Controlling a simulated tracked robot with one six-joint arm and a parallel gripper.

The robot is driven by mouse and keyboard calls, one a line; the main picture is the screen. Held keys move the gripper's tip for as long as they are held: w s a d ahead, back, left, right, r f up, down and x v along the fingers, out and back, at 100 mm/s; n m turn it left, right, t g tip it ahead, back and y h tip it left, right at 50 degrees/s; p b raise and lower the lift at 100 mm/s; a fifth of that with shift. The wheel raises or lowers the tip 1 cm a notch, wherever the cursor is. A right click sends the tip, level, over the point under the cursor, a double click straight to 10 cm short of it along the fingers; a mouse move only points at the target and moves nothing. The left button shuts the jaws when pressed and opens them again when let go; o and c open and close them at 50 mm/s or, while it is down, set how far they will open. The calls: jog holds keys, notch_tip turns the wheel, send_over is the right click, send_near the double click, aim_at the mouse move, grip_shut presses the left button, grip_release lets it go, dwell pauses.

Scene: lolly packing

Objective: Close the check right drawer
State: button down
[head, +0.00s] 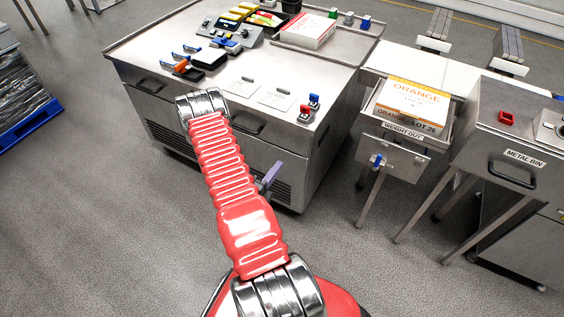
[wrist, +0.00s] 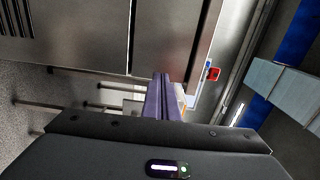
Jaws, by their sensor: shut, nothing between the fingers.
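The steel bench (head: 320,120) has two drawer fronts on its near side, with no readable label. The right drawer front (head: 280,153) has a dark handle (head: 247,123); it looks about level with the bench face, but my arm covers part of it. The left front also has a handle (head: 151,86). My gripper (head: 272,174) has purple fingers, shut and empty, beside the lower right of the bench front. In the wrist view the closed fingers (wrist: 164,97) lie over a steel panel (wrist: 170,35); contact cannot be told.
To the right stand a weigh-out station with an orange-labelled box (head: 412,100) and a metal bin unit (head: 515,150) on legs. Small tools, yellow blocks and a white box (head: 307,30) lie on the bench. The grey floor (head: 130,220) in front is clear.

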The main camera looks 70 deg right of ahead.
jog(key=shift+a, duration=0.9)
